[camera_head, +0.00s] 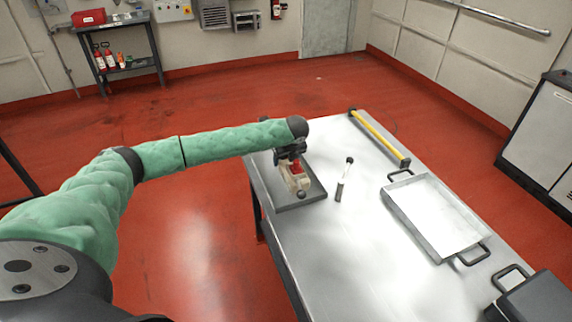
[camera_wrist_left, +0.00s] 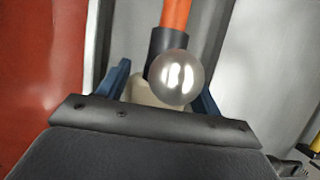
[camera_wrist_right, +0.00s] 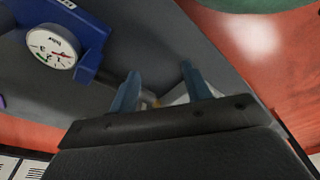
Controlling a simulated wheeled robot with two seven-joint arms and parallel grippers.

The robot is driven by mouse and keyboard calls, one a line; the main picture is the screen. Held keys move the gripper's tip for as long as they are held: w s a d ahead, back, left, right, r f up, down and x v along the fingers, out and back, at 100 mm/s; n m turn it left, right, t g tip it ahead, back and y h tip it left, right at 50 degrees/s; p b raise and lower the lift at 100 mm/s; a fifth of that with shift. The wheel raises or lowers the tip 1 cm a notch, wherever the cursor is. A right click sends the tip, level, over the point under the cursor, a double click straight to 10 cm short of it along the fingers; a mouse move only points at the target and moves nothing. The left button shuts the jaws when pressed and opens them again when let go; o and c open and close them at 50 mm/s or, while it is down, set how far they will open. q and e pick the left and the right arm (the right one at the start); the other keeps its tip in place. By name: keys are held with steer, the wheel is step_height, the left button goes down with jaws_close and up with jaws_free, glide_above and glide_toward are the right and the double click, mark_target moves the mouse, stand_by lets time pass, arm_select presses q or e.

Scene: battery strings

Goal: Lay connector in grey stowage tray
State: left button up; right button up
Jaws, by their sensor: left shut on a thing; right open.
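In the left wrist view, the connector (camera_wrist_left: 140,92) sits between the blue fingers, partly hidden by a shiny ball; an orange-red length with a dark collar lies beyond. I cannot tell whether the connector touches the tray floor. My right gripper (camera_wrist_right: 158,88) shows only in its wrist view, open and apparently empty.
A silver two-handled tray (camera_head: 409,223) stands on the table's right, a yellow bar (camera_head: 380,137) at the back. A black case (camera_head: 540,300) is at lower right. A blue device with a gauge (camera_wrist_right: 85,35) shows in the right wrist view.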

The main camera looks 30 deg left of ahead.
arm_select(q)
steer(key=shift+w+a+f, duration=0.15)
steer(key=shift+w+a, duration=0.05)
steer(key=shift+a, duration=0.05)
steer(key=shift+f+p, duration=1)
steer(key=shift+f, duration=0.95)
arm_select(e)
steer(key=shift+s+d+f, duration=0.3)
steer(key=shift+f, duration=0.35)
steer(key=shift+s+d+f, duration=0.25)
steer(key=shift+s+f, duration=0.1)
steer(key=shift+f, duration=0.3)
steer(key=shift+s+d+f, duration=0.3)
steer(key=shift+f, duration=0.35)
arm_select(q)
steer(key=o, duration=1.7)
steer(key=shift+s+f, duration=0.1)
arm_select(e)
steer(key=shift+d, duration=0.1)
